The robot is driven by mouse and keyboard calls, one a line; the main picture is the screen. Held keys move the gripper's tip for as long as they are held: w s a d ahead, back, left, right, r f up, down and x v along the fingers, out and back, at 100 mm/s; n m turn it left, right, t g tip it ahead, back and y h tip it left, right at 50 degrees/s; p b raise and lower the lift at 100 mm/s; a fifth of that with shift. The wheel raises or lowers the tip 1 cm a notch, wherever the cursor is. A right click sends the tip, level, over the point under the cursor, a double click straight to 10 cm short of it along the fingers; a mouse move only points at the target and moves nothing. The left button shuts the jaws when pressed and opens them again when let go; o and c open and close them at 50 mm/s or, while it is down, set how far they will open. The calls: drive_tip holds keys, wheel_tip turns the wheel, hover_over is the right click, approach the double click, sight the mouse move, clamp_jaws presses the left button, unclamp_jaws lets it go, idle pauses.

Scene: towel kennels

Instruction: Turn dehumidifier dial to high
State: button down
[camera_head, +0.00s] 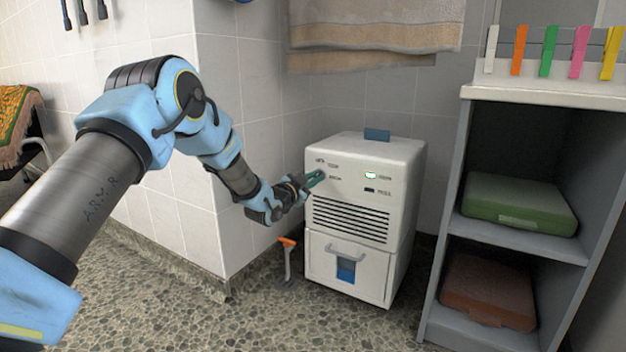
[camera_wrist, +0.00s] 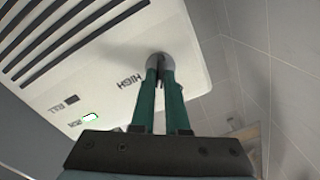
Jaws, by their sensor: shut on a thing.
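The white dehumidifier (camera_head: 365,195) stands on the floor against the tiled wall in the head view. Its front panel (camera_wrist: 125,60) fills the upper left of the wrist view. The grey round dial (camera_wrist: 160,62) sits by the printed word HIGH. My gripper (camera_wrist: 160,80) is shut on the dial, its green fingers on either side of it. In the head view my gripper (camera_head: 314,179) reaches the upper left of the front panel, and its fingers hide most of the dial there. Which setting the dial points to cannot be told. A green-lit indicator (camera_head: 370,175) shows on the panel.
An orange-handled tool (camera_head: 287,262) stands below my gripper. A beige towel (camera_head: 375,35) hangs above.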

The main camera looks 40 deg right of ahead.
drive_tip(key=m+b, duration=0.1)
drive_tip(key=m, duration=1)
drive_tip(key=shift+s+f+b, duration=0.1)
drive_tip(key=shift+f+b, duration=0.1)
drive_tip(key=shift+b, duration=0.2)
drive_tip(key=shift+m, duration=0.4)
drive_tip(key=c, duration=0.9)
unclamp_jaws()
drive_tip(key=shift+p+v, duration=2.05)
drive_tip(key=shift+v, duration=3.35)
